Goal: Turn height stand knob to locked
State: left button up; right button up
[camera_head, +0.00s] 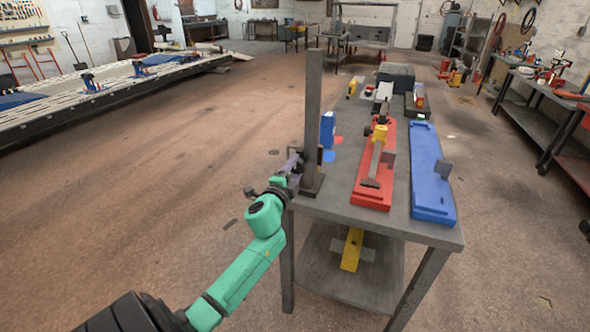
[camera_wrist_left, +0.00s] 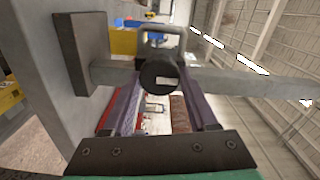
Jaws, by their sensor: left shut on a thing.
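The height stand (camera_head: 312,110) is a tall grey post on a small dark base at the near left corner of the bench. In the left wrist view the post (camera_wrist_left: 230,83) runs sideways from its base plate (camera_wrist_left: 84,50). The dark round knob (camera_wrist_left: 161,72) with a small white mark sits on the post, between my left fingertips. My left gripper (camera_head: 294,163), also in the left wrist view (camera_wrist_left: 165,85), is shut on the knob from the left side of the post. In the head view the gripper mostly hides the knob. My right gripper is not in view.
The grey bench (camera_head: 400,228) holds a red fixture (camera_head: 372,193), a blue fixture (camera_head: 432,180) and a blue upright block (camera_head: 327,130) close behind the post. A yellow piece (camera_head: 352,250) lies on the lower shelf. The floor left of the bench is clear.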

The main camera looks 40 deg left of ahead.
pick_arm(q)
jog(key=o, duration=1.4)
jog(key=b+v, duration=0.1)
jog(key=v, duration=1.3)
jog(key=shift+s+d+b, duration=0.2)
jog(key=shift+s+b, duration=0.1)
jog(key=shift+b, duration=0.1)
